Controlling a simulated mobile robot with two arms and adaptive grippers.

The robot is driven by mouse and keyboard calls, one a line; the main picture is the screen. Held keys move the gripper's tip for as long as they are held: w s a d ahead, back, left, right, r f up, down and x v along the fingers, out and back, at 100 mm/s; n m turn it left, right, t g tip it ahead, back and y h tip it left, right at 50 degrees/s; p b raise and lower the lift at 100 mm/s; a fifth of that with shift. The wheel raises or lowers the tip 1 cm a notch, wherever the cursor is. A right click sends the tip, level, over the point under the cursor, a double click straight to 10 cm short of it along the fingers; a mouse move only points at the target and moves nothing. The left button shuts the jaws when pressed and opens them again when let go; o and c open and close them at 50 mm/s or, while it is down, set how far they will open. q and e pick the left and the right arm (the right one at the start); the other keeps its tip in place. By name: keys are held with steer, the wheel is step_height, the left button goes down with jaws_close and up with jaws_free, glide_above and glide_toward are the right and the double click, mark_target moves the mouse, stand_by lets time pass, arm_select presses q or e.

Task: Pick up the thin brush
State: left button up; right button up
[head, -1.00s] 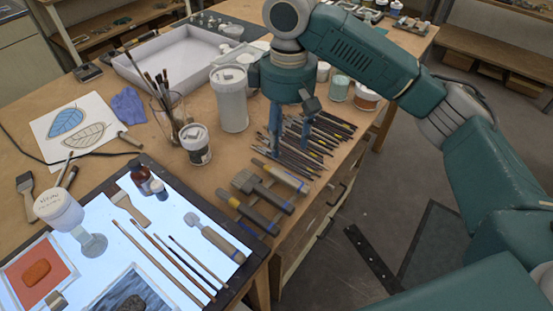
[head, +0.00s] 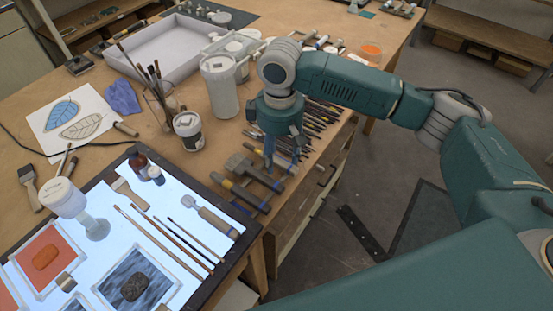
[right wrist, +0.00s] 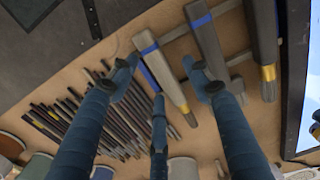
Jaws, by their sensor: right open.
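Several slim brushes lie side by side on the lit panel (head: 96,258). A thin brush (head: 191,243) with a dark tip lies right of two longer brown brushes (head: 160,249), with another slim one (head: 203,235) beside it. My right gripper (head: 282,154) is open and empty over the tools at the table's right edge, up and right of the panel. In the right wrist view its spread fingers (right wrist: 163,90) hang above the wooden-handled tools and a row of dark sticks. The brushes on the panel do not show there. My left gripper is not in view.
A wide-handled tool (head: 212,216) lies on the panel right of the brushes. A small jar (head: 189,131), a tall white canister (head: 220,87) and a holder with upright brushes (head: 166,101) stand behind it. Hammer-like tools (head: 255,174) lie between panel and gripper.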

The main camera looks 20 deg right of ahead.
steer(key=shift+w, duration=0.1)
jaws_close()
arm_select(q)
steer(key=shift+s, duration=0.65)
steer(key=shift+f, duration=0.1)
arm_select(e)
steer(key=shift+r, duration=0.15)
steer(key=shift+r, duration=0.6)
step_height(320, 180, up, 10)
steer(key=b, duration=0.2)
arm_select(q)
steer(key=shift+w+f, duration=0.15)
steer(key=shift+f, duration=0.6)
arm_select(e)
step_height(320, 180, up, 9)
glide_above(279, 158)
steer(key=shift+f, duration=0.2)
